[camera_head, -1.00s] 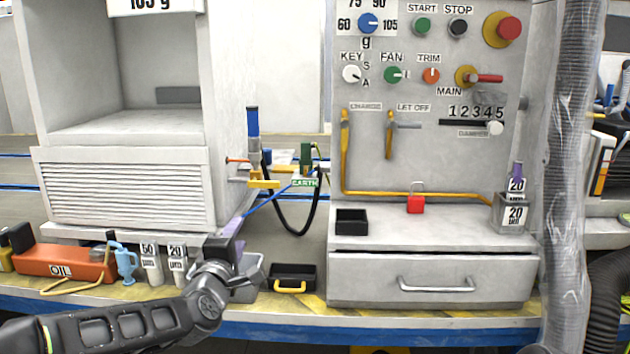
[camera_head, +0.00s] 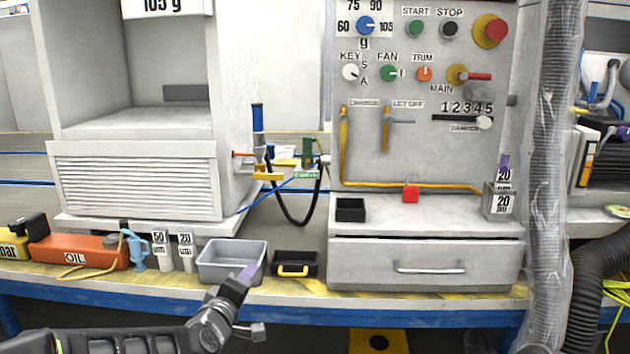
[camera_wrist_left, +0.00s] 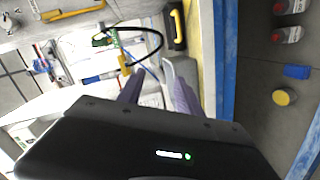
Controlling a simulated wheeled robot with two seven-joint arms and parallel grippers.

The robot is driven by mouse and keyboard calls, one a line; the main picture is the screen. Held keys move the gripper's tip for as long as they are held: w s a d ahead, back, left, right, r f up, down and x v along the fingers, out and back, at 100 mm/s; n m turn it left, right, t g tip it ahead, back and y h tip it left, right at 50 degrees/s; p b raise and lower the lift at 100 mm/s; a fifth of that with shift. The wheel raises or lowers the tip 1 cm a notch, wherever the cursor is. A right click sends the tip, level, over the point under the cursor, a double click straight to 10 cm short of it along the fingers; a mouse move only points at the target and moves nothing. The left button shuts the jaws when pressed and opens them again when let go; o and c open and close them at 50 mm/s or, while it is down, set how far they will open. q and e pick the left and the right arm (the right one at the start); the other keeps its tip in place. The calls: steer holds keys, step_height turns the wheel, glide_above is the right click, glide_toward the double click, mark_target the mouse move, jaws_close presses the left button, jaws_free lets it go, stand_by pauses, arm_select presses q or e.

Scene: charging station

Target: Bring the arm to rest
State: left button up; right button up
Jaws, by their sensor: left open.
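My left arm comes in low from the left in the head view. Its gripper (camera_head: 240,284) is in front of the bench edge, just below the grey tray (camera_head: 232,262), and one purple fingertip overlaps the tray's front wall in the picture. In the left wrist view the gripper's two purple fingers (camera_wrist_left: 157,94) stand apart with nothing held between them. My right arm and gripper are not in view.
A drawer cabinet (camera_head: 425,262) is at right.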

arm_select(q)
steer(key=s+d+f+m+g, duration=0.15)
steer(key=s+f, duration=0.25)
steer(key=f, duration=0.5)
steer(key=s+d+f+m+g+h, duration=0.1)
steer(key=s+f+m+g, duration=0.2)
steer(key=f, duration=0.5)
steer(key=s+d+f+m+g, duration=0.1)
steer(key=s+f+g, duration=0.1)
steer(key=s+f, duration=0.5)
steer(key=s+d+f+m+g, duration=0.2)
steer(key=s+f+m+g, duration=0.35)
steer(key=s+f, duration=1.5)
steer(key=s+d+r+g+p, duration=0.1)
steer(key=s+r+p, duration=0.2)
steer(key=r+p, duration=1.4)
steer(key=s+d+r+n+g+p, duration=0.1)
steer(key=s+r+p, duration=0.1)
steer(key=r+p, duration=1.6)
steer(key=shift+s+d+r+g+h, duration=0.2)
steer(key=shift+s+r+g+h, duration=0.15)
steer(key=shift+r, duration=0.3)
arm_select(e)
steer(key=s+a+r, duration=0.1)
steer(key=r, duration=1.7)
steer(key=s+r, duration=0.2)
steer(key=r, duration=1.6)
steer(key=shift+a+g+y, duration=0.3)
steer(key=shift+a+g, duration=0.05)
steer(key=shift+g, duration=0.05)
